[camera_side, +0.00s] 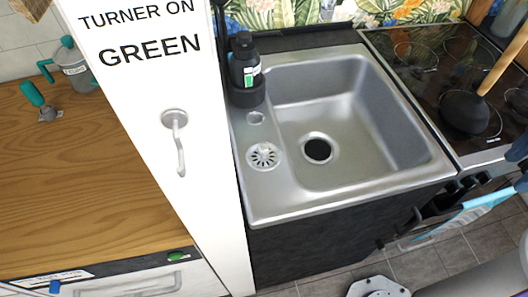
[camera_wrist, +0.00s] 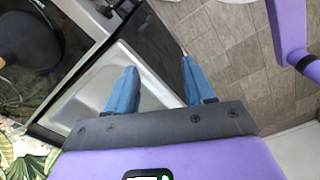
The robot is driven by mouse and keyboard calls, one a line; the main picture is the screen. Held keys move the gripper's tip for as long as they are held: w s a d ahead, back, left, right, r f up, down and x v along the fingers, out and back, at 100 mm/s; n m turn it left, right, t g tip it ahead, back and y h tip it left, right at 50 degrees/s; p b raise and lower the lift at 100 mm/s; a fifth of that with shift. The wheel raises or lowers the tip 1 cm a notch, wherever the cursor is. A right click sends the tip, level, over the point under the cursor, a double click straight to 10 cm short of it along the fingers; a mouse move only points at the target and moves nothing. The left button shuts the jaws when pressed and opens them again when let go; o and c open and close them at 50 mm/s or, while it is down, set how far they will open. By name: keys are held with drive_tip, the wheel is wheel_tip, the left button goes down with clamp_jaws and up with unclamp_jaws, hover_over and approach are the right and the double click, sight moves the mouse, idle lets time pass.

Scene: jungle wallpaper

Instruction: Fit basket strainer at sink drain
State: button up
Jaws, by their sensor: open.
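The basket strainer (camera_side: 264,156), a round metal disc with slots, lies on the left ledge of the steel sink (camera_side: 400,172) in the side view. The dark round drain hole (camera_side: 317,149) is open in the basin floor, to the right of the strainer and apart from it. My gripper (camera_wrist: 158,78) shows in the wrist view with two blue fingers spread apart and nothing between them. It is over the sink's edge and the floor, away from the strainer. The strainer and drain are not visible in the wrist view.
A black bottle (camera_side: 244,62) stands in a dark holder at the sink's back left corner. A white panel (camera_side: 165,120) with a handle rises left of the sink. A black hob (camera_side: 440,60) with a dark pan (camera_side: 465,112) is on the right. The basin is empty.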

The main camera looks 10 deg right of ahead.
drive_tip(key=w+a+r+m, duration=0.35)
drive_tip(key=w+a, duration=0.35)
drive_tip(key=a, duration=0.3)
drive_tip(key=w+a+r+m, duration=0.2)
drive_tip(key=w+a+m, duration=0.3)
drive_tip(key=w+a, duration=0.45)
drive_tip(key=m, duration=0.9)
approach(263, 147)
wheel_tip(263, 147, down, 9)
drive_tip(key=shift+w+a+f, duration=0.1)
drive_tip(key=shift+f, duration=0.15)
clamp_jaws()
